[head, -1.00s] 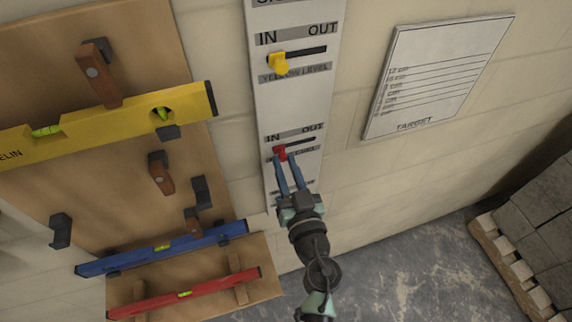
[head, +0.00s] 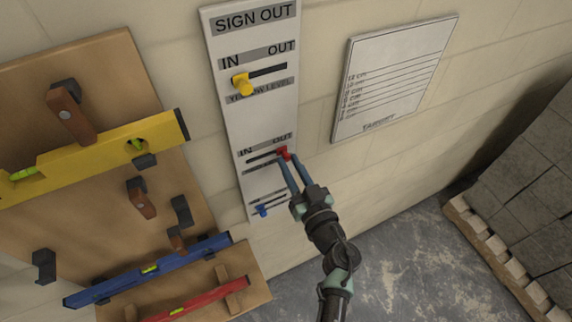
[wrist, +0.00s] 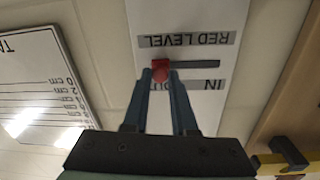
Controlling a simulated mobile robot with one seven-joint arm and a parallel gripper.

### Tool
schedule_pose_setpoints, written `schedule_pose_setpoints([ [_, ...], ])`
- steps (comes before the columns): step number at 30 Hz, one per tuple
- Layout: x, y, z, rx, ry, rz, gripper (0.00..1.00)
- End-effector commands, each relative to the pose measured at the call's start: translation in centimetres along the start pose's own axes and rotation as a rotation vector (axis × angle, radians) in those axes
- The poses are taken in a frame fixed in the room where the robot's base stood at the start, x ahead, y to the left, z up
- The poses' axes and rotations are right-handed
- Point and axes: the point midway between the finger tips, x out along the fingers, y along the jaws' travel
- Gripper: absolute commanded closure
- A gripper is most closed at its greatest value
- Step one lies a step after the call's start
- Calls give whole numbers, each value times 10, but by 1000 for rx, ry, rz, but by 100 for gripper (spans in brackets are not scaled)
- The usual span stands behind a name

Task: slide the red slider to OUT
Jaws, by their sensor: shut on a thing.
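The red slider (head: 283,153) is at the right end of its slot on the white sign-out board (head: 222,132), under the OUT label. In the wrist view, which shows the board upside down, the red slider (wrist: 160,69) is at the slot's left end, with the empty slot running right toward IN. My gripper (head: 287,160) is shut on the red slider, its two blue fingers on either side of the knob. The wrist view also shows my gripper (wrist: 160,80) there. The fingers hide part of the OUT label in the wrist view.
The yellow slider (head: 242,84) is at IN above, and a blue slider (head: 262,210) is at the left of its slot below. A target sheet (head: 392,78) hangs to the right. Wooden panels with yellow (head: 95,158), blue (head: 150,270) and red levels (head: 200,300) are left.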

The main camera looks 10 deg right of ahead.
Motion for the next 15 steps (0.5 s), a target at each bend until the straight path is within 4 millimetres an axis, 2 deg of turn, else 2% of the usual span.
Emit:
schedule_pose_setpoints([
  [3, -1, 4, -1, 0, 2, 12, 100],
  [4, -1, 4, -1, 0, 2, 12, 69],
  [8, -1, 4, -1, 0, 2, 11, 46],
  [9, -1, 4, -1, 0, 2, 10, 43],
  [15, 0, 2, -1, 0, 2, 7, 43],
])
